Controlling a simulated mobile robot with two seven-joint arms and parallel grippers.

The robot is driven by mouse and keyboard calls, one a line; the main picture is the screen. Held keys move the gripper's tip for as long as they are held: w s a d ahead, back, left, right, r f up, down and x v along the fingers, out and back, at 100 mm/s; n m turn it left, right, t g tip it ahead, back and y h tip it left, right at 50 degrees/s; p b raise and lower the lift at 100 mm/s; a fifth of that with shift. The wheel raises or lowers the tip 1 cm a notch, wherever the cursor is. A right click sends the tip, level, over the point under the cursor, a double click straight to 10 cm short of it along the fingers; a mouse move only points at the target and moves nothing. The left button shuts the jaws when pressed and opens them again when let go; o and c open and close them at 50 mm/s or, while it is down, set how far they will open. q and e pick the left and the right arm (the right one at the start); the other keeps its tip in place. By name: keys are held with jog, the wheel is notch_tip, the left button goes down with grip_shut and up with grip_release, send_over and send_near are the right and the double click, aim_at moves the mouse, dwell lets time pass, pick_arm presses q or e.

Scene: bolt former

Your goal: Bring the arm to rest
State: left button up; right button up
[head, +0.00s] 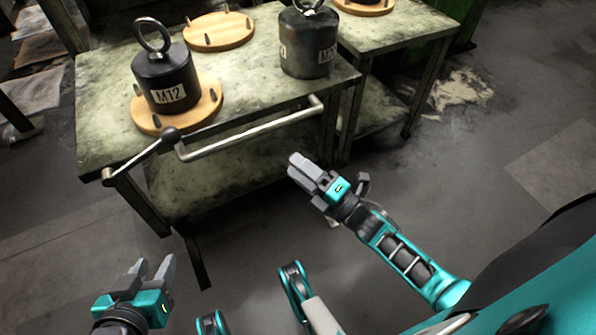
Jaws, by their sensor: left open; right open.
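My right gripper (299,168) is in front of the metal table, just below its handle bar, and holds nothing. Its fingers look close together from this angle. My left gripper (153,268) is at the lower left, open and empty, with its fingers apart and pointing up. Both grippers are clear of the table and of the weights on it.
A black M12 weight (165,80) with a ring stands on a wooden disc (205,112). Another weight (307,45) stands right of it, near an empty wooden disc (219,32). The table (110,120) has a projecting handle bar (250,133) and lever (140,157). Floor at right is clear.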

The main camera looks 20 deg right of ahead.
pick_arm(q)
jog(key=shift+s, duration=0.1)
pick_arm(e)
jog(key=shift+s, duration=0.1)
pick_arm(q)
jog(key=shift+r, duration=0.1)
dwell(0.4)
